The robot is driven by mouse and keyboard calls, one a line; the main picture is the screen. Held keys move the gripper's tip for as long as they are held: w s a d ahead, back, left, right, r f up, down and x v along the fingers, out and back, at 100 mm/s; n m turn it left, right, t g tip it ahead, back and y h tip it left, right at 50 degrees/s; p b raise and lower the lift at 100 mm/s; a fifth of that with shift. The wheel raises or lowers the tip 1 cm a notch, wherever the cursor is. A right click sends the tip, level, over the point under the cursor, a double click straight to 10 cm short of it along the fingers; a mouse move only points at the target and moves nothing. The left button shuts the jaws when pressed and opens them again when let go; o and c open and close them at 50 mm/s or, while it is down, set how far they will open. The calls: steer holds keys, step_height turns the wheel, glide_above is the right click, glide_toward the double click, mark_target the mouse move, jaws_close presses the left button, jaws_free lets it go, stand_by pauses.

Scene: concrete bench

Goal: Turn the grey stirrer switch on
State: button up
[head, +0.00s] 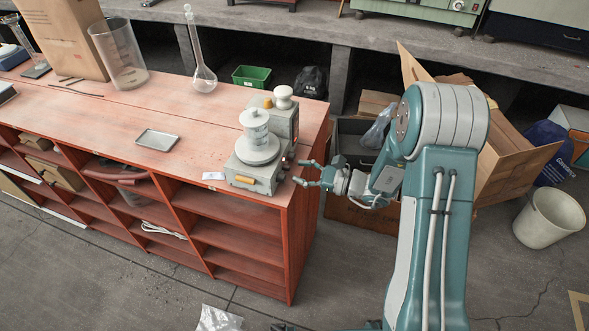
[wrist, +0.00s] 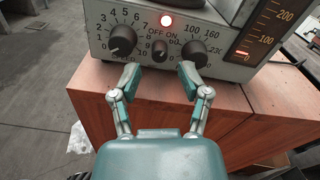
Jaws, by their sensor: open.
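A small dark switch (wrist: 159,48) sits under the words OFF and ON, between a left dial (wrist: 122,39) and a right dial (wrist: 195,53). Which way the switch is set I cannot tell. A red lamp (wrist: 166,20) glows above it. My gripper (wrist: 159,73) is open and empty, its fingertips apart just below the dials, one either side of the switch. It also shows in the head view (head: 305,173).
A metal tray (head: 157,140) and a small white card (head: 213,176) lie to the left. A flask (head: 204,78) and large beaker (head: 122,58) stand farther back. A cardboard box (head: 515,170) is behind my arm.

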steer(key=v, duration=0.6)
stand_by(0.4)
steer(key=s+a+r+n+g+h, duration=0.3)
steer(key=s+r+n+g+h, duration=0.35)
steer(key=s+r+n, duration=0.45)
steer(key=s+d+r+n+t+h, duration=0.6)
steer(key=s+d+r+n+h, duration=0.1)
steer(key=s+d+n+h, duration=0.1)
steer(key=s+d+h, duration=0.1)
steer(key=s+h, duration=0.1)
steer(key=s, duration=0.1)
steer(key=shift+s+d+r, duration=0.2)
steer(key=shift+s+r, duration=0.15)
steer(key=shift+h, duration=0.25)
stand_by(0.9)
